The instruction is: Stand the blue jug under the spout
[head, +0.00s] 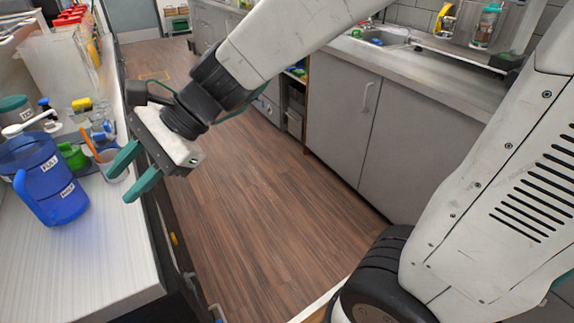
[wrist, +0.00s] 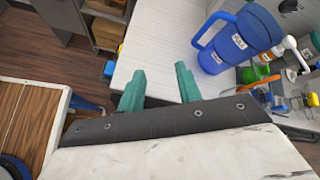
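The blue jug (head: 50,180) stands upright on the white counter at the left of the head view, its handle towards the counter's front left. The jug also shows at the upper right of the wrist view (wrist: 240,40), with its handle to the left. My gripper (head: 134,179) has teal fingers, spread apart and empty, over the counter's edge to the right of the jug. In the wrist view the two fingers (wrist: 160,85) stand apart with only white counter between them, clear of the jug. I cannot make out a spout for certain.
A cup with an orange stick (head: 108,163), a green item (head: 73,156) and small bottles crowd behind the jug. A clear container (head: 58,72) stands farther back. The front of the white counter (head: 100,265) is bare. Wooden floor separates it from grey cabinets (head: 400,130) with a sink.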

